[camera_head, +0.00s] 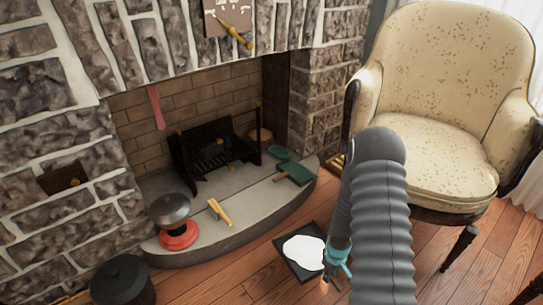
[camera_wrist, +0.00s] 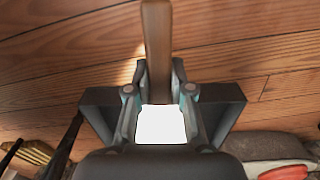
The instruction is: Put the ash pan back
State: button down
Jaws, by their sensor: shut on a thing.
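The ash pan (camera_head: 284,265) is a dark, square, shallow tray with a white patch inside, over the wooden floor in front of the hearth. In the wrist view the pan (camera_wrist: 228,101) lies behind my fingers, with its wooden handle (camera_wrist: 157,40) running up between them. My gripper (camera_head: 337,262) is at the pan's right side in the head view. In the wrist view my gripper (camera_wrist: 160,90) is shut on the handle. I cannot tell whether the pan touches the floor. The black grate (camera_head: 210,158) stands in the fireplace on the grey hearth.
On the hearth (camera_head: 255,200) are a pot on a red base (camera_head: 178,236), a small wooden-handled tool (camera_head: 221,212) and green items (camera_head: 293,172). A black bucket (camera_head: 122,282) stands at lower left. A cream armchair (camera_head: 440,150) stands at right. Floor between bucket and pan is clear.

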jog(key=w+a+r+m+p, duration=0.1)
jog(key=a+r+m, duration=0.1)
jog(key=r, duration=0.8)
jog(key=w+a+r+m+p, duration=0.2)
jog(key=a+r, duration=0.3)
jog(key=r, duration=0.6)
jog(key=shift+a+r+m, duration=0.15)
jog(key=shift+m, duration=0.55)
